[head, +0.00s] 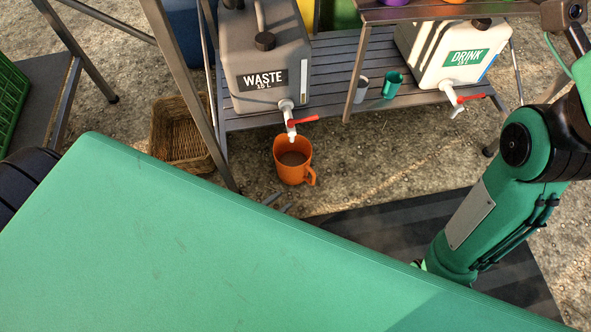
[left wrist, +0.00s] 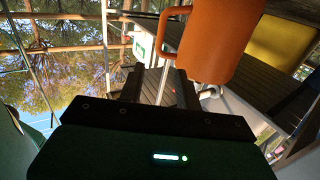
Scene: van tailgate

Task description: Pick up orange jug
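The orange jug (head: 293,160) stands upright below the tap of the grey waste container (head: 268,62), with brownish liquid inside and its handle to the lower right. In the left wrist view the jug (left wrist: 213,42) is large at the top, its handle on the left. My left gripper (head: 277,203) shows only its grey fingertips, just below the jug in the picture. In the left wrist view its two dark fingers (left wrist: 160,88) are apart with nothing between them, and the jug is beyond them, not gripped. My right arm comes in from the right; its gripper is hidden.
A broad green surface covers the foreground of the head view. The slatted bench (head: 335,70) holds the waste container, a white drink container (head: 440,50), a green cup (head: 393,85) and a grey cup (head: 362,89). A wicker basket (head: 178,135) stands left of the jug.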

